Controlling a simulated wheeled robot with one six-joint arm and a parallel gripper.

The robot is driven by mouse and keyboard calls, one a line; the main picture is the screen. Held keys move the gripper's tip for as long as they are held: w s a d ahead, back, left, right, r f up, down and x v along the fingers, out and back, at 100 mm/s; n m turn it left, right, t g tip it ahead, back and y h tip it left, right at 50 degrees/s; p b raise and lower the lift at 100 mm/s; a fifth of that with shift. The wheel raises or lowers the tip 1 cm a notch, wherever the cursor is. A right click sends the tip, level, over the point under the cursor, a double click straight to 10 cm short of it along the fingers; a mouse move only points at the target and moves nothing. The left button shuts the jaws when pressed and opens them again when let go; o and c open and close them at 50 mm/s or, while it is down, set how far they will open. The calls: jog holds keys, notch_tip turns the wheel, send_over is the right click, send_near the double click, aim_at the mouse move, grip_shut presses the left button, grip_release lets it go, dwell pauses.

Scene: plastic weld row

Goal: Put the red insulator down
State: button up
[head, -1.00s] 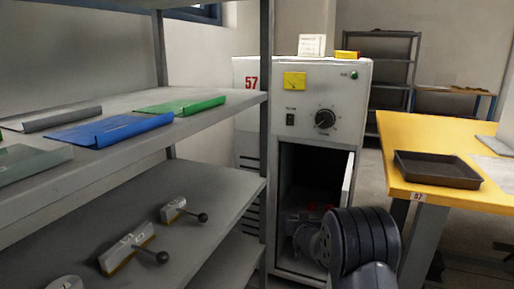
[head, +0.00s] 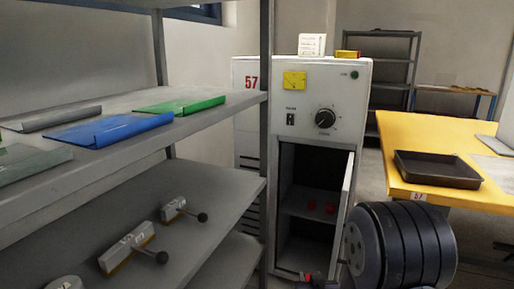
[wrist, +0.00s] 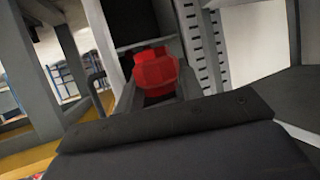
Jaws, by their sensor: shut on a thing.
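My gripper (head: 312,279) is low in front of the open cabinet, near the bottom edge of the head view. It is shut on a red insulator (wrist: 157,74), a faceted red piece that shows between the fingertips in the wrist view. In the head view only a small red part of it shows. Two more small red pieces (head: 331,208) stand on the shelf inside the cabinet (head: 305,150). My arm's dark round link hides the floor right of the cabinet.
The cabinet door (head: 347,195) stands open on the right. A grey rack (head: 225,105) at left holds coloured sheets above and tools with ball-ended handles below. A yellow table (head: 430,135) at right bears a dark tray (head: 437,170) with clear surface around it.

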jog(key=s+p, duration=0.1)
jog(key=s, duration=0.4)
notch_tip(320, 180, up, 31)
jog(key=w+p, duration=0.2)
jog(key=p, duration=3.3)
jog(key=s+f, duration=0.4)
jog(key=f, duration=0.1)
jog(key=shift+f, duration=0.2)
